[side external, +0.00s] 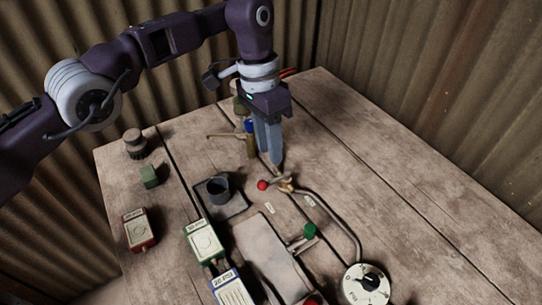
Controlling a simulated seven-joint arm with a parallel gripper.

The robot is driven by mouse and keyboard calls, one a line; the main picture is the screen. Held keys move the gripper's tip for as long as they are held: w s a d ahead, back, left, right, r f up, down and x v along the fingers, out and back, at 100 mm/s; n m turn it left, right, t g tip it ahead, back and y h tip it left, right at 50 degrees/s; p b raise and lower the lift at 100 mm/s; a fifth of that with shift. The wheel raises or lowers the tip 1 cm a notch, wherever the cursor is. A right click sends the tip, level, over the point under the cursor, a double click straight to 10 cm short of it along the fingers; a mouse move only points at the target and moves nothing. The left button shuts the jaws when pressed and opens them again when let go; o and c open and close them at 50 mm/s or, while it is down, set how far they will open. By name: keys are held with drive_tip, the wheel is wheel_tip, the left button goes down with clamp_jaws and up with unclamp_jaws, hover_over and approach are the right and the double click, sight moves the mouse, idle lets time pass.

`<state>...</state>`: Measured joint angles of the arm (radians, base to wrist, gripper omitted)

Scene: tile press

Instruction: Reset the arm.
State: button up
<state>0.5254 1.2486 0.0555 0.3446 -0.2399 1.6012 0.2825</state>
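My gripper (275,162) points straight down over the back middle of the wooden table (400,190). Its two long grey fingers are seen nearly one behind the other, so the gap between them cannot be judged. No held object shows at the tips. The tips appear near a red-knobbed lever (262,185) on a brass fitting (286,185); their height above the table is hard to tell. A blue-and-brass upright piece (250,140) stands just left of the fingers, partly overlapped by them.
A dark cup (218,188) stands on a dark square plate. Labelled red (139,230), green (204,242) and blue (231,289) boxes sit front left. A green block (149,176), dark knob (134,143), green valve (309,230), pipe and dial (366,286) stand around. The right side is clear.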

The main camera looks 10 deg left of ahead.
drive_tip(key=shift+r, duration=0.1)
idle(0.4)
drive_tip(key=w+a+r+n+t, duration=0.1)
drive_tip(key=a+r+n, duration=0.1)
drive_tip(key=a+r, duration=0.7)
drive_tip(key=s+a+r+n+t, duration=0.3)
drive_tip(key=s+a+r, duration=0.7)
drive_tip(key=r, duration=0.4)
drive_tip(key=s+a+f+n+t, duration=0.1)
drive_tip(key=s+a+f, duration=0.1)
drive_tip(key=s+a, duration=0.2)
drive_tip(key=s+a+f+n+t+y, duration=0.1)
drive_tip(key=s+a+f, duration=0.2)
drive_tip(key=s, duration=0.6)
drive_tip(key=s+a+f+n+t, duration=0.1)
drive_tip(key=s+a+f+n, duration=0.1)
drive_tip(key=s+a, duration=0.3)
drive_tip(key=s, duration=0.2)
drive_tip(key=shift+s+f+y, duration=0.15)
drive_tip(key=shift+s+y, duration=0.15)
